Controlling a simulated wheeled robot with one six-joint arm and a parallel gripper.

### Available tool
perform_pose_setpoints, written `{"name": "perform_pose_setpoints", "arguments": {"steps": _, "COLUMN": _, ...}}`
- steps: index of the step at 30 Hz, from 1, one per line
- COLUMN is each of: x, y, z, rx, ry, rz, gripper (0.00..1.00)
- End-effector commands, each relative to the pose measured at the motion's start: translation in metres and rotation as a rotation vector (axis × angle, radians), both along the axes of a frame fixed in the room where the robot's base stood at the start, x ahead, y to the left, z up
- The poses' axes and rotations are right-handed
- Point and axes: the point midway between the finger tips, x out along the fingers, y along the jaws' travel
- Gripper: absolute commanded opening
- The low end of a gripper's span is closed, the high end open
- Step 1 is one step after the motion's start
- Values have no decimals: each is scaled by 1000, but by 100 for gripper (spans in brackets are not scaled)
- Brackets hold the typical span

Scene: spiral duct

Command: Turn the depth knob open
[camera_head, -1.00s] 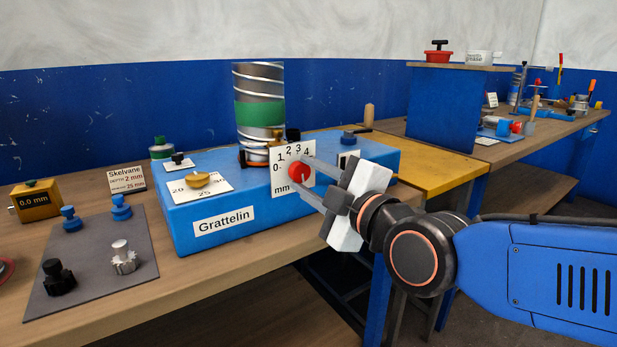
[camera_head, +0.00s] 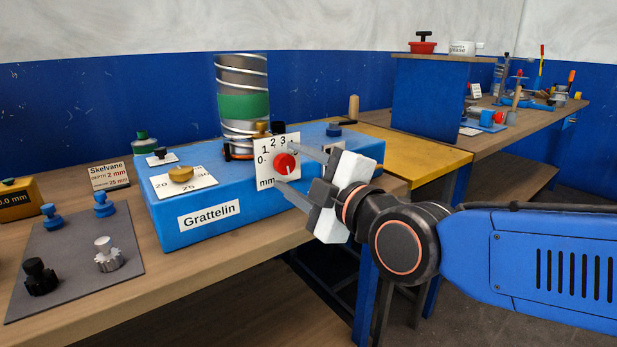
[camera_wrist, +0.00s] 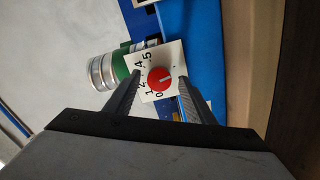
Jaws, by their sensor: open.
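The red depth knob (camera_head: 285,163) sits on a white dial plate (camera_head: 265,179) on the front of the blue Grattelin machine (camera_head: 160,215). The plate carries numbers and "mm". In the wrist view the red knob (camera_wrist: 161,79) has a pale pointer line; the number it points at is hard to tell. My gripper (camera_head: 287,165) is open, reaching in from the right. In the wrist view my gripper (camera_wrist: 160,75) has one finger on each side of the knob, with gaps visible. Whether the tips reach past the knob's face is unclear.
A brass knob (camera_head: 180,174) on a second dial and a spiral duct (camera_head: 243,106) with a green band are on the machine. A grey mat (camera_head: 75,255) with several loose knobs lies left. A sign (camera_head: 110,175) reads Skelvane, depth 2 mm. Yellow bench (camera_head: 430,160) lies right.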

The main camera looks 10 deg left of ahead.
Motion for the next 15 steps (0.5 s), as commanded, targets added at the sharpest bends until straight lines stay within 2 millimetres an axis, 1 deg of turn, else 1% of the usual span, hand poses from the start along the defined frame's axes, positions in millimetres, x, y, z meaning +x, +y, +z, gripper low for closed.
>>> {"name": "perform_pose_setpoints", "arguments": {"steps": 5, "x": -9, "y": -10, "z": 1, "rx": 2, "ry": -1, "rz": 0, "gripper": 49}}
{"name": "perform_pose_setpoints", "arguments": {"steps": 15, "x": -40, "y": -47, "z": 1, "rx": 3, "ry": -2, "rz": 1, "gripper": 49}}
